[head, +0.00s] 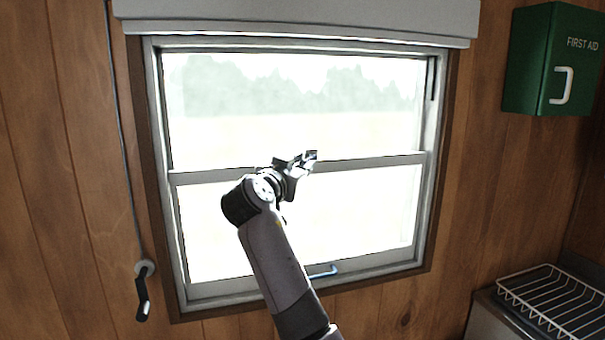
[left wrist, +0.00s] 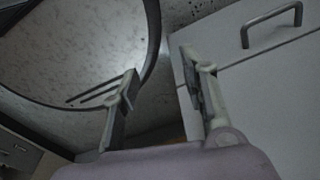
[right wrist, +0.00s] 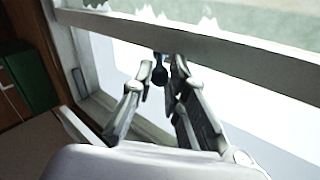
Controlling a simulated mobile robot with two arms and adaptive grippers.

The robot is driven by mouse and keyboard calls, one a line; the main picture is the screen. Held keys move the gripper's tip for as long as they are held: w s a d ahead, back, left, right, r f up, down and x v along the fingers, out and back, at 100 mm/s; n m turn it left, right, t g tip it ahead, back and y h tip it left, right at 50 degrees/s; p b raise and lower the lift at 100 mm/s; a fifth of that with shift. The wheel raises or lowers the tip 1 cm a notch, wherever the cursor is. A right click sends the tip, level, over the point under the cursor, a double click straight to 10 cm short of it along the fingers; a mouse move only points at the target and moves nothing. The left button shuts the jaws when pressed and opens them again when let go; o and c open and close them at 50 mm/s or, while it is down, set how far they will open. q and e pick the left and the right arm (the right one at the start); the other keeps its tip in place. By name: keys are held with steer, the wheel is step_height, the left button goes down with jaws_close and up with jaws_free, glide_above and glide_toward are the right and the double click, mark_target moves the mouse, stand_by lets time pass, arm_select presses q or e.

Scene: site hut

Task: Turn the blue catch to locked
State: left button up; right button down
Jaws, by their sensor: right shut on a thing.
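The blue catch (right wrist: 158,74) is at the window's middle rail, between my right gripper's fingertips in the right wrist view. It looks dark there, and only a small part shows. In the head view the gripper covers it, and its setting cannot be read. My right gripper (head: 305,160) is at the middle rail of the window (head: 375,164), shut on the catch. My left gripper (left wrist: 160,64) shows only in the left wrist view, with its fingers apart and nothing between them.
A blue pull handle (head: 322,271) is on the window's bottom rail. A blind (head: 300,20) hangs above, a crank (head: 142,292) at left. A green first aid box (head: 535,60) and a wire rack (head: 555,300) are at right. A drawer front (left wrist: 265,90) is near my left gripper.

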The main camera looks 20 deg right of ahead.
arm_select(q)
steer(key=shift+w+a+f, duration=0.2)
steer(key=shift+a+f, duration=0.15)
arm_select(e)
steer(key=shift+w+a+m+g+h, duration=0.25)
steer(key=shift+a+m+g+h, duration=0.15)
steer(key=shift+m+g+h, duration=0.25)
arm_select(q)
steer(key=shift+s, duration=0.15)
arm_select(e)
steer(key=c, duration=2)
jaws_free()
steer(key=shift+o, duration=0.9)
steer(key=shift+w, duration=0.15)
step_height(320, 180, up, 10)
